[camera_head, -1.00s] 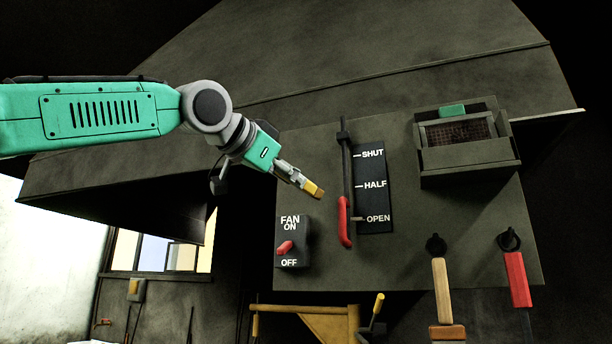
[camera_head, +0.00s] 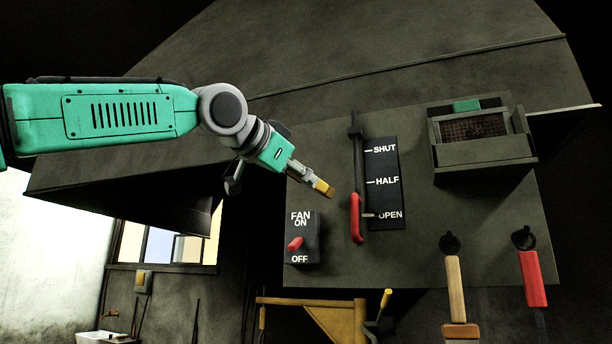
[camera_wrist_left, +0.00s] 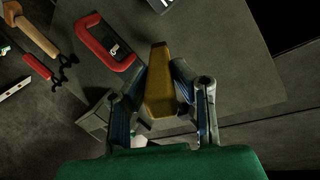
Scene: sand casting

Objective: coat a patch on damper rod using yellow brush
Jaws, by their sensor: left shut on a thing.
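My left gripper (camera_head: 303,174) is shut on the yellow brush (camera_head: 325,188), whose yellow end points down and right. In the left wrist view the brush (camera_wrist_left: 160,85) sits between the two fingers (camera_wrist_left: 160,100). The damper rod (camera_head: 358,160) is a dark upright rod on the panel, with a red handle (camera_head: 356,218) at its lower end near the OPEN mark. In the head view the brush end shows just left of the rod, with a gap between them. The red handle also shows in the wrist view (camera_wrist_left: 103,45). My right gripper is out of view.
The SHUT/HALF/OPEN plate (camera_head: 386,184) is right of the rod. The fan switch box (camera_head: 303,238) is below the brush. A box with a mesh (camera_head: 485,152) is at upper right. Wooden-handled (camera_head: 455,287) and red-handled (camera_head: 532,278) tools hang at lower right.

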